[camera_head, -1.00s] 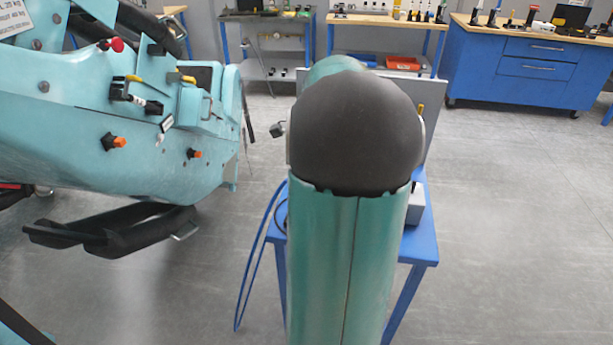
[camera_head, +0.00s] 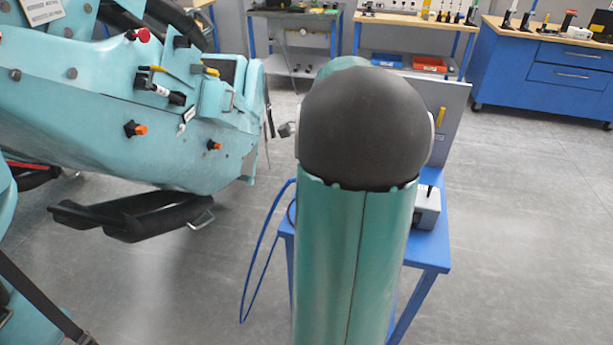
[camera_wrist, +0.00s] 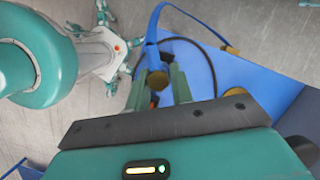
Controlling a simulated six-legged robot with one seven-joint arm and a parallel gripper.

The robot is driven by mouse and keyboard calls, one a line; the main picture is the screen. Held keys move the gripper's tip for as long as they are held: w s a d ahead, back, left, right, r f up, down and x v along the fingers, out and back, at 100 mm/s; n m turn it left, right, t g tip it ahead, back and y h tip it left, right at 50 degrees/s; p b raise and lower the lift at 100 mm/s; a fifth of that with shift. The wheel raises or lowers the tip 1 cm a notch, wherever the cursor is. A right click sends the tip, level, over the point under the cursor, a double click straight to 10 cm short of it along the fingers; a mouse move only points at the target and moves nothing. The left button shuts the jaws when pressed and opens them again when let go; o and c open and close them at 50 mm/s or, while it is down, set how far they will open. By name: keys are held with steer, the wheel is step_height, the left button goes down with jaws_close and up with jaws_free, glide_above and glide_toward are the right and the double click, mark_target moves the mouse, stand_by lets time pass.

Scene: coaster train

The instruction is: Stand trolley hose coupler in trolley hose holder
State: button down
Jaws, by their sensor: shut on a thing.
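My gripper (camera_wrist: 160,88) shows in the wrist view, its two green fingers shut on the brass-coloured hose coupler (camera_wrist: 157,80). The blue hose (camera_wrist: 151,37) rises beside the fingers and bends over the trolley. In the head view the hose (camera_head: 246,290) hangs in a loop at the left of the blue trolley (camera_head: 432,252). My arm hides the gripper and coupler there. The trolley also fills the right of the wrist view (camera_wrist: 265,80). I cannot make out the hose holder for certain; a small brass-coloured round part (camera_wrist: 232,50) shows at the trolley's edge.
A grey panel (camera_head: 455,100) stands upright on the trolley, with a grey box (camera_head: 427,210) in front of it. A large teal coaster car (camera_head: 110,110) is at left. Workbenches and a blue cabinet (camera_head: 550,75) line the back. The floor at right is clear.

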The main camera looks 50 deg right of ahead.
steer(key=shift+f, duration=2.45)
steer(key=shift+f, duration=1.6)
stand_by(0.4)
steer(key=c, duration=1.1)
jaws_free()
steer(key=shift+c, duration=0.2)
steer(key=v, duration=1.4)
